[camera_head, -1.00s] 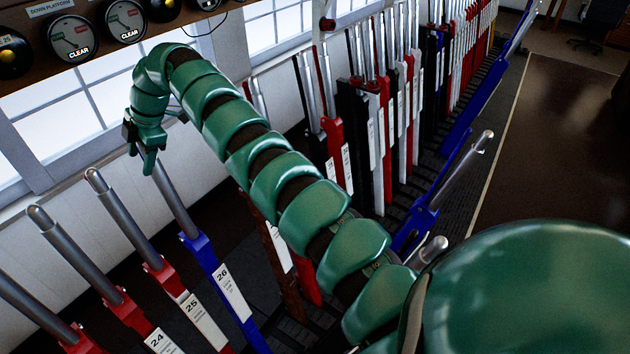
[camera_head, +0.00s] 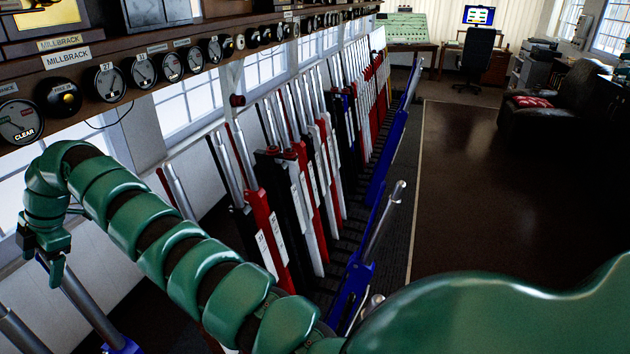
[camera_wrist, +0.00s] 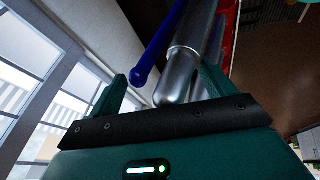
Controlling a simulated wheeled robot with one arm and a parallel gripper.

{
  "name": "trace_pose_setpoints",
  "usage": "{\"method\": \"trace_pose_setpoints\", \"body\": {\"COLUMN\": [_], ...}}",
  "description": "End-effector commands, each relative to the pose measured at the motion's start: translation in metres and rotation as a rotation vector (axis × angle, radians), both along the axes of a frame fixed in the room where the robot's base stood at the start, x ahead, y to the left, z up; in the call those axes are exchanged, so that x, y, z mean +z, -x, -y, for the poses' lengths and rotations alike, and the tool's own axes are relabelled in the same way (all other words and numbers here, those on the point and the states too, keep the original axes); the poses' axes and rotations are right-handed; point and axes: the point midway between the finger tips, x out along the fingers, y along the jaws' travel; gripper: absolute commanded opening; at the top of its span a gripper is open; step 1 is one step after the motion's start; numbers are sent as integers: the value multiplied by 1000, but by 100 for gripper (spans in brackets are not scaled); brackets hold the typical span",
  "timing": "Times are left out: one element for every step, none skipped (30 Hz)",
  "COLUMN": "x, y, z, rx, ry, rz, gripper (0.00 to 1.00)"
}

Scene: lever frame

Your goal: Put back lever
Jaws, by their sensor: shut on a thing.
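My gripper (camera_head: 45,262) is at the lower left of the head view, shut on the top of a lever's silver handle (camera_head: 82,302). A bit of that lever's blue body (camera_head: 122,346) shows at the bottom edge. In the wrist view the silver handle (camera_wrist: 182,72) lies between my two fingers (camera_wrist: 168,86). A blue lever (camera_head: 352,285) with a silver handle leans out of the row towards the room, right of centre. Another blue lever (camera_head: 388,150) leans out farther along. The held lever's number plate is out of view.
Upright red, black and white levers (camera_head: 300,190) fill the row in the middle. A shelf with round dials (camera_head: 140,70) runs above them along the windows. The brown floor (camera_head: 470,180) on the right is clear up to a dark armchair (camera_head: 550,115).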

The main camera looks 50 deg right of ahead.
Motion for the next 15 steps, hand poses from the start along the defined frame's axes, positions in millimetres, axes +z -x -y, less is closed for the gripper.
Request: {"method": "trace_pose_setpoints", "body": {"x": [-4,-4,-4,-4,-4,-5,-5,-5,-5,-4,-2,2,6,11,19], "y": [-5,-5,-5,-5,-5,-5,-5,-5,-5,-5,-5,-5,-6,-6,-7], "z": [15,15,15,15,15,15,15,15,15,15,14,14,14,13,13], "rx": [-22,-21,-21,-21,-21,-22,-22,-21,-21,-21,-21,-22,-21,-21,-21], "ry": [12,13,13,13,13,13,12,12,12,12,12,13,13,13,13], "rz": [5,4,4,4,3,3,3,2,2,2,2,2,2,3,5], "gripper": [73,73,73,73,73,73,73,73,73,73,73,73,73,73,73]}}
